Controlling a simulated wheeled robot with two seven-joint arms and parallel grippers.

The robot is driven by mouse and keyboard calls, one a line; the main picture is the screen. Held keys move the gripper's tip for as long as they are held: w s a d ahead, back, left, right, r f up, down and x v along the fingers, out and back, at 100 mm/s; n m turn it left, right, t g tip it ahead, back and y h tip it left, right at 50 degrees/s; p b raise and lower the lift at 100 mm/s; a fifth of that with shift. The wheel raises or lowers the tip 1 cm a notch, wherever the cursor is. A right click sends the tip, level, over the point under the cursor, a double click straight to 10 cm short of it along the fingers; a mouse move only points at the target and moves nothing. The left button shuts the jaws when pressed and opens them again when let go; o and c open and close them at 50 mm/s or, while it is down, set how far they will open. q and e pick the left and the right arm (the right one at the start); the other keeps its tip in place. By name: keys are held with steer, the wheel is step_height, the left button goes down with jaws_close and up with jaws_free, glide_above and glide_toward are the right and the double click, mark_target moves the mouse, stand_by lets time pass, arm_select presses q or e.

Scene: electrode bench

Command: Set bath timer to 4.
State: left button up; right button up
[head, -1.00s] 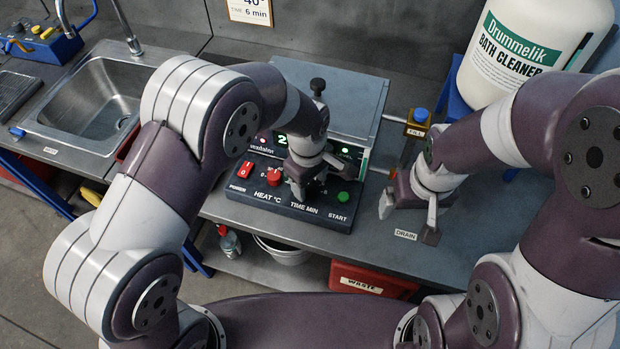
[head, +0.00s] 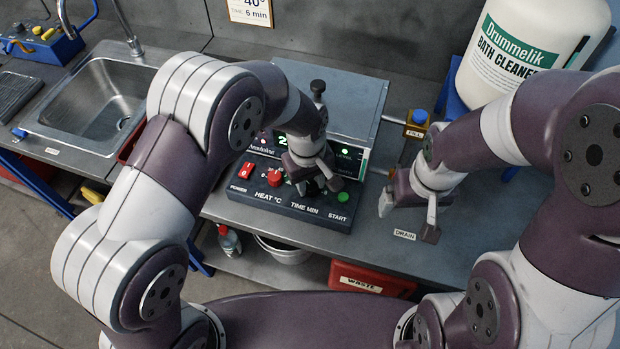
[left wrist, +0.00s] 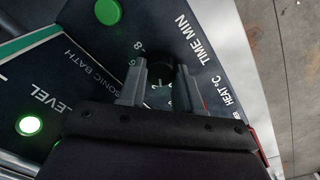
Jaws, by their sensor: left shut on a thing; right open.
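The bath's control panel (head: 292,207) carries a red POWER switch (head: 245,170), a red HEAT knob (head: 275,177), the TIME MIN dial and a green START button (head: 343,197). My left gripper (head: 314,186) is over the TIME MIN position. In the left wrist view its two grey fingers (left wrist: 160,88) are shut on the dark timer knob (left wrist: 161,70), one finger on each side. Part of the dial's scale shows, with an 8; the knob's setting cannot be read. My right gripper (head: 408,218) is open and empty above the bench, right of the panel.
The bath box (head: 335,95) with a lit green display stands behind the panel. A FILL valve with a blue top (head: 418,117) and a DRAIN label (head: 405,235) are to the right. A sink (head: 90,105) is at the left. A bath cleaner jug (head: 530,50) stands at the back right.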

mark_target(310, 183)
arm_select(q)
steer(key=m, duration=0.5)
steer(key=shift+w+d+r+m+p, duration=0.1)
steer(key=shift+w+m+p, duration=0.05)
steer(key=shift+m+p, duration=0.2)
steer(key=m, duration=0.5)
steer(key=shift+m, duration=0.25)
steer(key=shift+d, duration=0.1)
steer(key=o, duration=1)
steer(key=shift+o, duration=0.2)
step_height(310, 183, up, 13)
steer(key=shift+a+f+b, duration=0.2)
steer(key=shift+a+b, duration=0.05)
steer(key=shift+b, duration=0.05)
